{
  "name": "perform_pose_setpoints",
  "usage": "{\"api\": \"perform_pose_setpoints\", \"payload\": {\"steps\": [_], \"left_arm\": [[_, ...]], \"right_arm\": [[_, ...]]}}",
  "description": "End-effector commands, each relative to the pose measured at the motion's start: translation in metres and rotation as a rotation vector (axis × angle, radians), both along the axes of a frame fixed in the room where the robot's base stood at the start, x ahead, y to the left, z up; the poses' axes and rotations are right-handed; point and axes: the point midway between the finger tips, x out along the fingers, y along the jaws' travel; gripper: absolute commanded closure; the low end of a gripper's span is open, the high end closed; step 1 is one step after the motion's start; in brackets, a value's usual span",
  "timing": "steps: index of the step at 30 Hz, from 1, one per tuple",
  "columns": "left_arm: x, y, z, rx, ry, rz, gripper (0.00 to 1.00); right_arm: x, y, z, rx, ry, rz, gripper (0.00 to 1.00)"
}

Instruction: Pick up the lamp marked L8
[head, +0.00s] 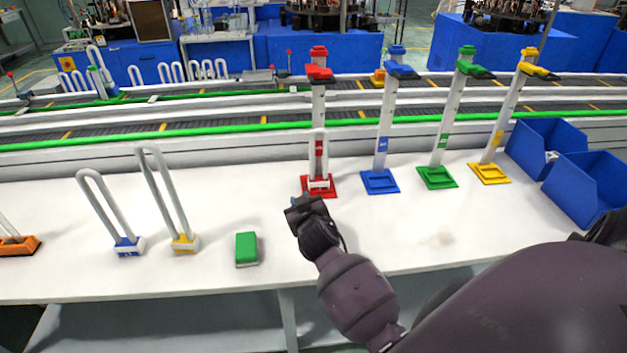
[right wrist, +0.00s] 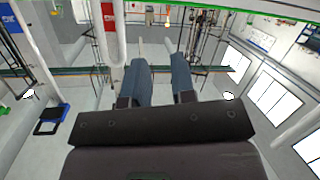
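Two U-shaped tube lamps stand on the white table at left in the head view: one with a blue base (head: 128,246) and one with a yellow base (head: 184,242). An orange-based lamp (head: 18,245) is cut off by the left edge. A white lamp-like piece (head: 319,148) stands upright at the red stand (head: 319,72). I cannot read L8 on any of them. My right gripper (head: 303,205) is just in front of the red stand's base. In the right wrist view its two fingers (right wrist: 163,80) are apart with nothing visible between them. My left gripper is out of view.
Blue (head: 381,181), green (head: 437,177) and yellow (head: 489,173) stands rise right of the red one. A green block (head: 246,249) lies on the table (head: 210,280). Blue bins (head: 588,190) stand at the right. A conveyor (head: 230,130) runs behind.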

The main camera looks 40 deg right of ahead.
Motion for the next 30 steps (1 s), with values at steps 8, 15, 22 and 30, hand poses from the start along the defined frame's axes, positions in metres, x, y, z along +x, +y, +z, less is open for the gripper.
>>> {"api": "perform_pose_setpoints", "payload": {"steps": [8,15,22,30], "left_arm": [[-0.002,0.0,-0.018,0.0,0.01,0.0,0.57],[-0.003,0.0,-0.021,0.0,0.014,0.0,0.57],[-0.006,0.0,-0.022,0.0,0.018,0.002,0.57],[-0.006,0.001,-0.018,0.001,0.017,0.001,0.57]], "right_arm": [[0.053,-0.047,0.022,0.004,-0.111,-0.298,0.76],[0.057,-0.074,0.03,0.052,-0.257,-0.5,0.76],[0.053,-0.082,0.031,0.085,-0.337,-0.561,0.76],[0.052,-0.08,0.032,0.088,-0.343,-0.565,0.76]]}}
